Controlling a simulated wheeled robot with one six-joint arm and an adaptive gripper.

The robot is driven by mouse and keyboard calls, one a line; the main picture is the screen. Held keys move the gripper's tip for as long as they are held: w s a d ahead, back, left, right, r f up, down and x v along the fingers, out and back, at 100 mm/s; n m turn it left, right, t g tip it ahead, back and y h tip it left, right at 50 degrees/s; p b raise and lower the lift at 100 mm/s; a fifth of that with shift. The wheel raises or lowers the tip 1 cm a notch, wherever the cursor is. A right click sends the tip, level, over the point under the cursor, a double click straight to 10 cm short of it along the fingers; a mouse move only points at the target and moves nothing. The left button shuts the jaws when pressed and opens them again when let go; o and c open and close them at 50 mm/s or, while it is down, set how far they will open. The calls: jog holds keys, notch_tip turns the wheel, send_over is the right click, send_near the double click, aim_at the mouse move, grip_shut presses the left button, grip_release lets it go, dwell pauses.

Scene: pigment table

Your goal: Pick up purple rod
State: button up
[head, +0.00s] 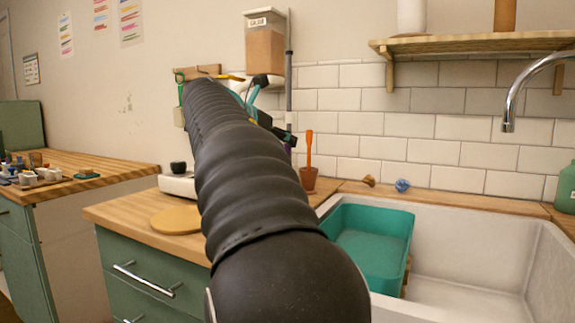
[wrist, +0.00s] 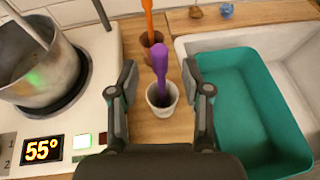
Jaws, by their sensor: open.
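The purple rod (wrist: 161,64) stands upright, with a rounded thick top, in a small white cup (wrist: 161,108) on the wooden counter in the wrist view. My gripper (wrist: 164,88) is open, with one finger on each side of the rod and cup and a gap on both sides. Nothing is between the fingers except the rod and cup as seen from above; how far they are below the fingertips I cannot tell. In the head view only a sliver of purple (head: 288,149) shows behind my arm, which hides the cup and part of my gripper.
An orange rod (wrist: 148,20) stands in a brown cup (wrist: 152,42) just behind the purple one. A metal pot (wrist: 40,65) sits on a hot plate reading 55° at left. A teal basin (wrist: 235,110) lies in the white sink (head: 470,275) at right.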

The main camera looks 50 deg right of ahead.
aim_at(288, 152)
jog(key=shift+x, duration=1.8)
jog(key=c, duration=0.9)
jog(key=shift+r, duration=0.1)
